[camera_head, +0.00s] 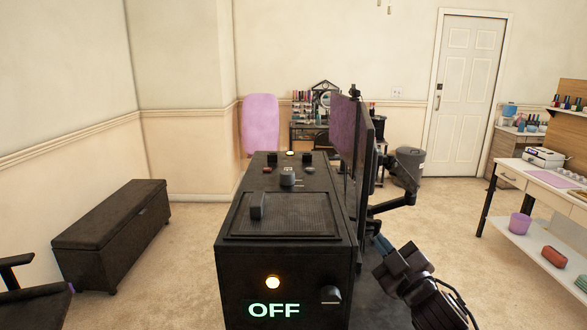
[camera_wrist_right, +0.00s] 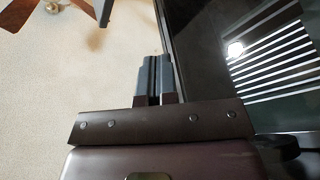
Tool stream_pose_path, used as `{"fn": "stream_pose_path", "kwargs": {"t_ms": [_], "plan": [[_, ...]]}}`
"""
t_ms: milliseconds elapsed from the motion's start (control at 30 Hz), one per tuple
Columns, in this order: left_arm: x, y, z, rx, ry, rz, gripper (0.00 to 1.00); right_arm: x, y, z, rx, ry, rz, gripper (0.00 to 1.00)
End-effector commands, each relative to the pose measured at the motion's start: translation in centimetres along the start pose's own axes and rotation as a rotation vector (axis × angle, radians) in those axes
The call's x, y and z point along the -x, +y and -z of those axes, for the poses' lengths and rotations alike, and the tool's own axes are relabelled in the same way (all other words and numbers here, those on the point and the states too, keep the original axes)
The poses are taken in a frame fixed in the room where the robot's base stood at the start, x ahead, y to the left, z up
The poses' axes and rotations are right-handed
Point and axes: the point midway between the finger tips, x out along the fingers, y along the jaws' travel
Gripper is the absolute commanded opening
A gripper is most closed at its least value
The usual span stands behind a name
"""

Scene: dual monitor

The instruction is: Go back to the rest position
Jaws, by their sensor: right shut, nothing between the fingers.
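My right gripper (camera_head: 382,244) is at the lower right of the head view, beside the right side of a black control box (camera_head: 290,215). In the right wrist view its two fingers (camera_wrist_right: 158,72) are together with nothing between them. A dark glossy panel (camera_wrist_right: 215,60) is close to the right of the fingers in the wrist view. My left gripper is not in view.
A dark bench (camera_head: 115,230) stands at the left. A white table (camera_head: 540,180) with boxes is at the right. A pink chair back (camera_head: 261,125), a vanity desk, a dark bin (camera_head: 409,165) and a white door (camera_head: 467,95) are at the back. Carpet is clear between bench and box.

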Motion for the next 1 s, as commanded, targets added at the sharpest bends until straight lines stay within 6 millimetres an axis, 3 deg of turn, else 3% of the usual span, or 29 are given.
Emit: {"fn": "stream_pose_path", "kwargs": {"t_ms": [100, 400, 600, 800, 1000], "plan": [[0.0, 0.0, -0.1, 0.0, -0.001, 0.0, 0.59, 4.2, -3.0, -4.5, -0.159, -0.151, 0.023, 0.0], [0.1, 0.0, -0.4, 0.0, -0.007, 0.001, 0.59, 16.1, -9.6, -12.3, -0.458, -0.465, 0.04, 0.0], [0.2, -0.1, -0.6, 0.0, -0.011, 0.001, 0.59, 25.0, -13.2, -15.3, -0.575, -0.641, 0.017, 0.0], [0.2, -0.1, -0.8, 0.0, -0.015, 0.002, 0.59, 33.9, -16.4, -17.0, -0.638, -0.815, -0.002, 0.0], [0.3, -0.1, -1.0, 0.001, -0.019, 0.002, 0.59, 39.2, -18.2, -17.2, -0.663, -0.913, 0.001, 0.0]]}}
